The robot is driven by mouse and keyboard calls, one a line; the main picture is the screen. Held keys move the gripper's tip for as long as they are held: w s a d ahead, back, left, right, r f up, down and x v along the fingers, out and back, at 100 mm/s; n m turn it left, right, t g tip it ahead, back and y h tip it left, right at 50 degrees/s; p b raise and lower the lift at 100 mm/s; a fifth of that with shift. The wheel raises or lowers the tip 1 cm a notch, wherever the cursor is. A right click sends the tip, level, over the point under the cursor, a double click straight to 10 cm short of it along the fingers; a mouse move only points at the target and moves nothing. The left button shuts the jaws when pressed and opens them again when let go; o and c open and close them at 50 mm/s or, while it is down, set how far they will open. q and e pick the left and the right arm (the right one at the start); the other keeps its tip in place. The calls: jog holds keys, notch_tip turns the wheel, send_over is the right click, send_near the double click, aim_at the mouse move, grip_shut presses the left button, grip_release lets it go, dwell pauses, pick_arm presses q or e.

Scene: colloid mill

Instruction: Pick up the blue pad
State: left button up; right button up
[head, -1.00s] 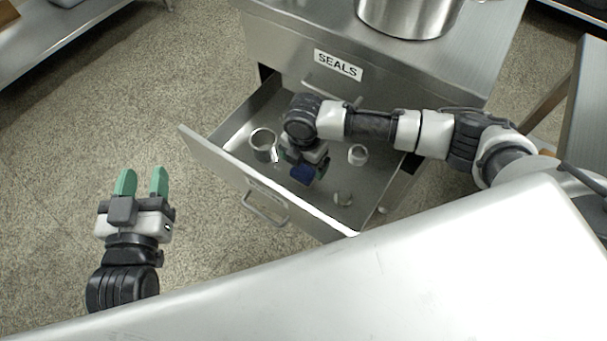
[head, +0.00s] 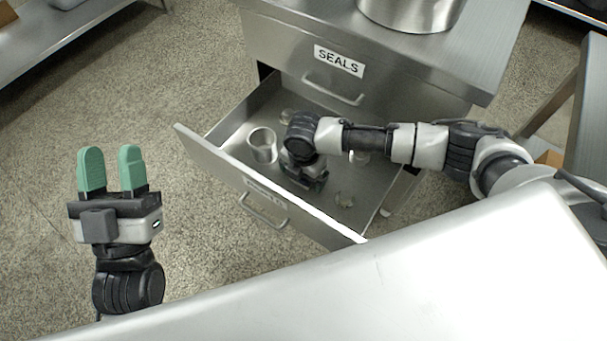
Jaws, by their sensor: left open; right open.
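My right gripper (head: 309,180) points down inside the open drawer (head: 226,134), near its floor. My arm and wrist cover most of it, and its fingers are hard to make out. I cannot make out the blue pad now; the gripper may be hiding it. My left gripper (head: 111,163) is open and empty, with two green fingers pointing up the picture. It is over the floor, to the left of the drawer and apart from it.
A metal cup (head: 262,146) stands in the drawer left of my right gripper. The cabinet (head: 300,38) labelled SEALS is behind. A steel worktop (head: 400,280) fills the lower right. Floor is clear at left.

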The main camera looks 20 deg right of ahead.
jog(key=c, duration=1)
pick_arm(q)
jog(key=shift+w, duration=0.1)
pick_arm(e)
jog(key=shift+r, duration=0.2)
jog(key=shift+r+p, duration=0.4)
jog(key=shift+r, duration=0.1)
notch_tip(320, 180, up, 4)
jog(key=shift+r+p, duration=0.15)
jog(key=shift+p, duration=0.8)
notch_tip(320, 180, up, 3)
jog(key=shift+r+p, duration=0.2)
jog(key=shift+p, duration=0.45)
pick_arm(q)
notch_tip(320, 180, down, 12)
jog(key=w+a+g+y, duration=0.1)
jog(key=g+y, duration=0.2)
jog(key=g, duration=0.8)
jog(key=shift+a+y, duration=0.4)
pick_arm(e)
jog(key=shift+r, duration=0.5)
